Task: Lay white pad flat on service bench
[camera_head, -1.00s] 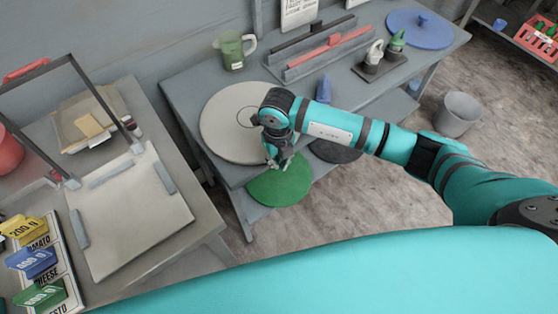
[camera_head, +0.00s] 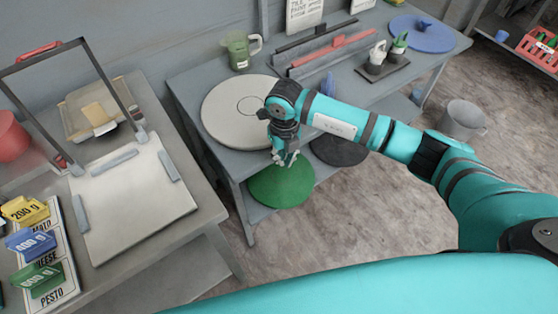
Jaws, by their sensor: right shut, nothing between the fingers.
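The white pad (camera_head: 228,117), a round off-white disc with a ring at its centre, lies flat on the top of the grey service bench (camera_head: 188,88), near its left end. The arm covers part of its right side. My right gripper (camera_head: 285,160) points down just past the pad's front right edge, apart from it, above the green disc. Its fingers are shut and empty. My left gripper is not in view.
A green disc (camera_head: 281,186) and a dark disc (camera_head: 338,150) lie on the lower shelf. A green jug (camera_head: 238,52), a red-handled squeegee (camera_head: 335,48) and a blue disc (camera_head: 421,34) are on the bench. A grey bucket (camera_head: 463,118) stands on the floor.

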